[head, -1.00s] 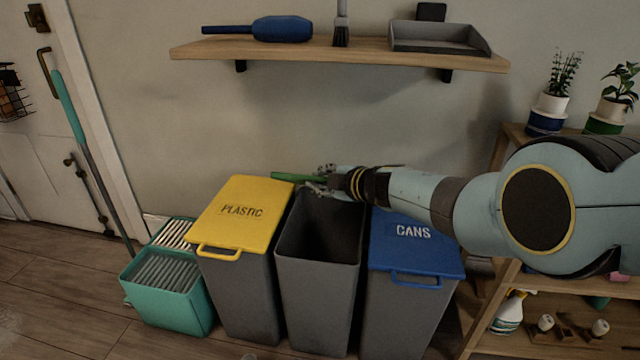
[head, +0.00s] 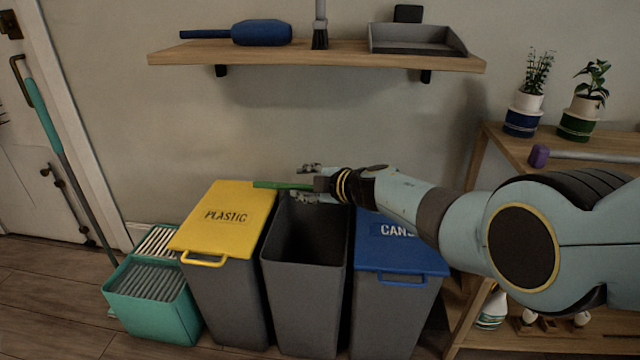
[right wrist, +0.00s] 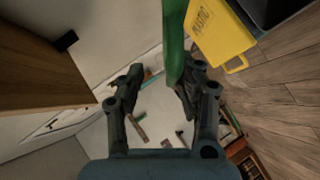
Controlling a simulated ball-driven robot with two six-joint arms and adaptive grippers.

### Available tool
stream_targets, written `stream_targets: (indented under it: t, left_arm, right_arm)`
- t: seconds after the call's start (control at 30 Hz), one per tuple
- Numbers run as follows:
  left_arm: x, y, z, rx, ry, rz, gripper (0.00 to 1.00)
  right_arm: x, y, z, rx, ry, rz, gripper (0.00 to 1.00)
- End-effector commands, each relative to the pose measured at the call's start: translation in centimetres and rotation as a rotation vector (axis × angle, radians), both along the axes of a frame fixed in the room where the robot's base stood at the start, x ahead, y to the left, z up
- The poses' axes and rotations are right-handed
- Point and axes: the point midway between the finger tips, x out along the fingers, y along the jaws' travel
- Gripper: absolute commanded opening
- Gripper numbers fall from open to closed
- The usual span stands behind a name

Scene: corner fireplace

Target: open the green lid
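The green lid (head: 283,185) shows in the head view as a thin strip, nearly edge-on, at the back of the grey middle bin (head: 307,262). The bin's mouth is uncovered and its dark inside shows. My right gripper (head: 308,184) is at the lid's right end, above the bin's back rim. In the right wrist view the green lid (right wrist: 174,40) reaches down beside the right-hand finger. The fingers of my right gripper (right wrist: 160,78) are spread apart there, with a gap to the left-hand finger. Whether the lid touches a finger is unclear. My left gripper is out of view.
The yellow PLASTIC lid (head: 225,220) is on the left bin and the blue CANS lid (head: 400,245) on the right bin, both closed. A teal basket (head: 150,300) stands at left. A wall shelf (head: 320,55) hangs above; a wooden rack (head: 475,170) stands at right.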

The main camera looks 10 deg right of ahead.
Motion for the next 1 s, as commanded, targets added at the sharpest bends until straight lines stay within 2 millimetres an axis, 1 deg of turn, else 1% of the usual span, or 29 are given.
stream_targets:
  t: [0.4,0.6,1.0]
  left_arm:
    - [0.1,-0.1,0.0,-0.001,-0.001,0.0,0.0]
    - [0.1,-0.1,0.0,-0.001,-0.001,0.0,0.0]
    - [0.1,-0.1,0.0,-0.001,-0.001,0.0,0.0]
  right_arm:
    - [-3.6,-2.3,1.6,-0.009,0.003,-0.009,0.34]
    - [-4.9,-3.2,2.2,-0.006,0.004,-0.009,0.34]
    - [-5.2,-3.4,2.4,-0.006,0.005,-0.009,0.34]
